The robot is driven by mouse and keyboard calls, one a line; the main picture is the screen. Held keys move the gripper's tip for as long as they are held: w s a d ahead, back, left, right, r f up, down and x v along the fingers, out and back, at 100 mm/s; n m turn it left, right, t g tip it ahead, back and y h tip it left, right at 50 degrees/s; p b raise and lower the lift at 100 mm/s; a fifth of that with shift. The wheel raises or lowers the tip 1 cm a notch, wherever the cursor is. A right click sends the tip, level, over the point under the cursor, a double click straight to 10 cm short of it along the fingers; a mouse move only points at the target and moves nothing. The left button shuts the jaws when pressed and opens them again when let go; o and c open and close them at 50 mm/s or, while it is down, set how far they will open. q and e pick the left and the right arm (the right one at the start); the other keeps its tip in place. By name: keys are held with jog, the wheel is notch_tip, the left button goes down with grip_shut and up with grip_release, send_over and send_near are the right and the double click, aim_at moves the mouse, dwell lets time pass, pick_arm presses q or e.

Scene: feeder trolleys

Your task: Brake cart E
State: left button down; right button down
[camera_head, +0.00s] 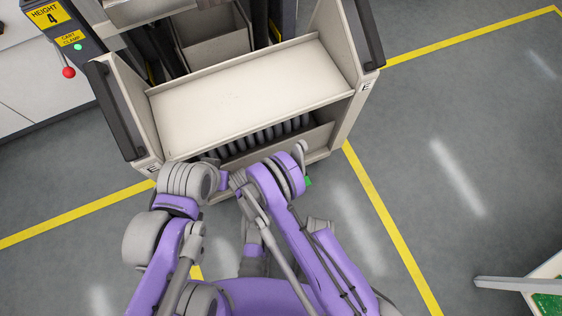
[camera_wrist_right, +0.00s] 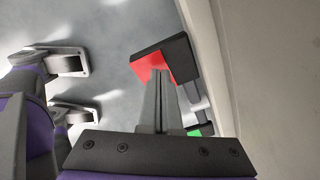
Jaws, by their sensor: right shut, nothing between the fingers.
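Cart E (camera_head: 240,88) is a beige trolley with an E label on each front post, two dark handles and a flat upper shelf. In the right wrist view, a red pedal (camera_wrist_right: 148,66) with a black edge sits low beside the cart's beige panel (camera_wrist_right: 270,70). A green pedal (camera_wrist_right: 205,129) lies closer, partly hidden; it also shows in the head view (camera_head: 308,181). My right gripper (camera_wrist_right: 158,84) is shut and empty, its tips overlapping the red pedal in the picture. I cannot tell whether they touch. My left gripper's fingers are not visible behind the arm links.
Yellow lines (camera_head: 395,232) mark the floor. A grey-edged table (camera_head: 515,285) is at the lower right.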

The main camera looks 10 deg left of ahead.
dwell(0.4)
notch_tip(320, 180, up, 10)
jog(key=p, duration=0.5)
dwell(0.3)
dwell(0.5)
